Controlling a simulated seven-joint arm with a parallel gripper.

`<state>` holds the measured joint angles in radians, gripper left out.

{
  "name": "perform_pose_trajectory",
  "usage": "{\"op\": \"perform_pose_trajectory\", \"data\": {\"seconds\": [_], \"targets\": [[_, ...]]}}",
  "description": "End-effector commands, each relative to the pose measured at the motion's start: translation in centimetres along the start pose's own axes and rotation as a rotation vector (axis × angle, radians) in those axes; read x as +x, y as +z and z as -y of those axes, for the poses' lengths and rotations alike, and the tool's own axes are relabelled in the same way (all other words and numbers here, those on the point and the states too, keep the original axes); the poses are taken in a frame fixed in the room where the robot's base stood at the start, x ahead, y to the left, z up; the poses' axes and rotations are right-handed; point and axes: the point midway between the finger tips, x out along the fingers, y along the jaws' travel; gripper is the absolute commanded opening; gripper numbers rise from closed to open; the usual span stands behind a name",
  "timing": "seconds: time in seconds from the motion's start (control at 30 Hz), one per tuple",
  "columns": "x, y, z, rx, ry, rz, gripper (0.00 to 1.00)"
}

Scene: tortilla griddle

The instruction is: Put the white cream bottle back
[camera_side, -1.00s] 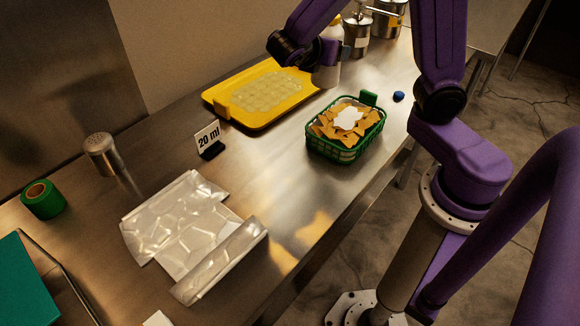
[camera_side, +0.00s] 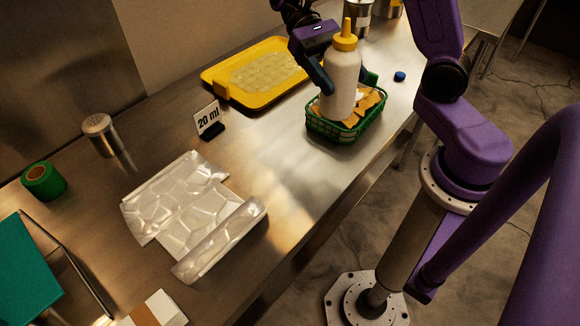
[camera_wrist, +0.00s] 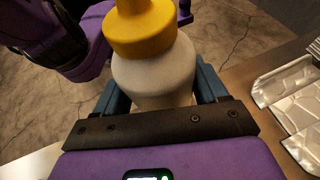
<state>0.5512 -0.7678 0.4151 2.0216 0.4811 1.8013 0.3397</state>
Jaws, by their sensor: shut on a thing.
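The white cream bottle (camera_side: 341,82) has a yellow nozzle cap and is upright in the side view. My gripper (camera_side: 343,82) is shut on its body, with a blue finger on each side. The wrist view also shows the bottle (camera_wrist: 155,75) between the fingers, yellow cap toward the camera. In the side view the bottle overlaps the green basket (camera_side: 345,133) of tortilla chips (camera_side: 367,101) and hides most of the white cream on them. It appears held above or in front of the basket; the exact gap is unclear.
A yellow tray (camera_side: 222,80) lies behind left, with a "20 ml" sign (camera_side: 208,118) nearer. A blue cap (camera_side: 400,76) lies right of the basket. Metal canisters (camera_side: 357,18) stand at the back. Crumpled foil (camera_side: 185,205), a shaker (camera_side: 101,134) and green tape (camera_side: 43,181) are left.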

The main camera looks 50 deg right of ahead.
Motion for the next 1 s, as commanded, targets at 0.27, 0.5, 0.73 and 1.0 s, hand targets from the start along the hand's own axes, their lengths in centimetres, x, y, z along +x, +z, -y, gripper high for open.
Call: {"op": "perform_pose_trajectory", "data": {"seconds": [0.27,0.5,0.73,1.0], "targets": [[-0.6,4.0,5.0,0.185,-0.460,-0.001,0.00],[-2.3,6.5,7.9,0.279,-0.681,0.003,0.00],[-4.5,8.6,9.7,0.340,-0.830,0.003,0.00],[-3.0,4.7,10.0,0.360,-0.846,0.012,0.00]]}}
